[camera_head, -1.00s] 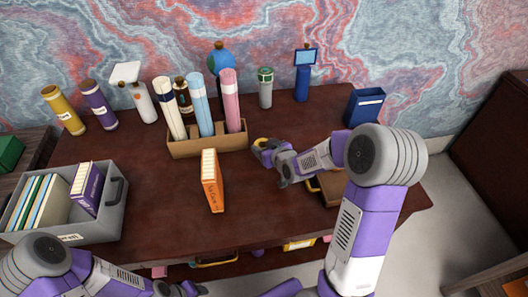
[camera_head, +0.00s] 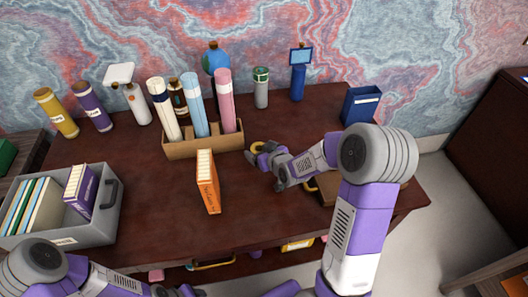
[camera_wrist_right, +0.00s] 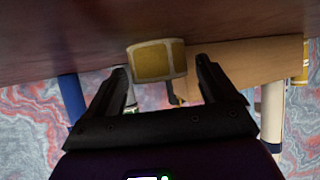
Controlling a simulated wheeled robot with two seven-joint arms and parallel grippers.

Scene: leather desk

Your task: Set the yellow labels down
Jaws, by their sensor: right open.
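The yellow labels (camera_wrist_right: 157,60) are a short, thick yellow roll with a pale rim. In the right wrist view they show between the two black fingers of my right gripper (camera_wrist_right: 160,68), with a gap on either side. In the head view the labels (camera_head: 258,146) are at the right gripper (camera_head: 265,160), over the desk in front of the cardboard holder's right end. My right gripper is open. Whether the labels rest fully on the desk is hard to tell. My left gripper (camera_head: 172,291) is only partly in view at the bottom edge, its fingers unclear.
A cardboard holder (camera_head: 190,149) with several tubes stands behind the right gripper. An orange book (camera_head: 208,182) stands upright to its left. A grey bin (camera_head: 85,230) of files is at the left. A blue box (camera_head: 361,105) stands at the back right. The desk (camera_head: 140,175) has bare space left of the book.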

